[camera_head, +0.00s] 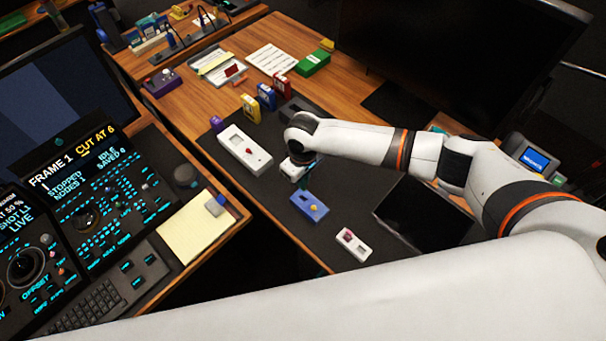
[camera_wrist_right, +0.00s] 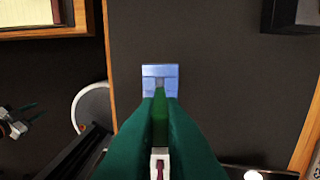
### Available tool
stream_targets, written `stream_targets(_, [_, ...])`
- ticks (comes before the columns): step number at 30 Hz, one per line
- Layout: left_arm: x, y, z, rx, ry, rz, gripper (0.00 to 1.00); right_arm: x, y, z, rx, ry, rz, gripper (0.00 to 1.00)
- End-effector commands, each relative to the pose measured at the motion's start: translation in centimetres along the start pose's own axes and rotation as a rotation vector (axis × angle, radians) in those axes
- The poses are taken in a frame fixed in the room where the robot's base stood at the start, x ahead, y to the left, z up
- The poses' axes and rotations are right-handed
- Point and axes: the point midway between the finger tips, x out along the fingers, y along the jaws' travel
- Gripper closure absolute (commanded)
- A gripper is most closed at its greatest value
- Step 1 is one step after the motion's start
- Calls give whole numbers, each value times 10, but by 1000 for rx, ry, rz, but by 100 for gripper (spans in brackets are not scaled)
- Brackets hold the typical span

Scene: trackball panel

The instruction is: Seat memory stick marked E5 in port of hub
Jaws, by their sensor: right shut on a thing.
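My right gripper (camera_head: 298,168) hangs over the dark mat, between a white device (camera_head: 243,150) and a blue device (camera_head: 310,206). The white device carries a small red part. The blue device carries a yellow part. A smaller white device (camera_head: 353,245) lies nearer. I cannot tell which is the hub, and no port is clear. My left gripper is not in view.
Several coloured upright pieces, including a yellow one (camera_head: 250,108) and a blue one (camera_head: 266,96), stand at the mat's far end. A black tablet (camera_head: 428,212) lies to the right. A notepad (camera_head: 195,228) and control console are left, across a gap. Bare mat surrounds the devices.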

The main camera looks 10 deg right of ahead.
Motion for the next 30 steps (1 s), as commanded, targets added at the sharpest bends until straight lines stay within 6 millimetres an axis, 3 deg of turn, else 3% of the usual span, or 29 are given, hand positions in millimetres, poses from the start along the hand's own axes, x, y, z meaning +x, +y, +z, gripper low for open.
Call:
stream_targets(13, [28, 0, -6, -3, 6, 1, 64, 44, 0, 0, 1, -1, 0, 100])
stream_targets(30, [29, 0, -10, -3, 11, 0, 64, 48, 0, 0, 1, -1, 0, 100])
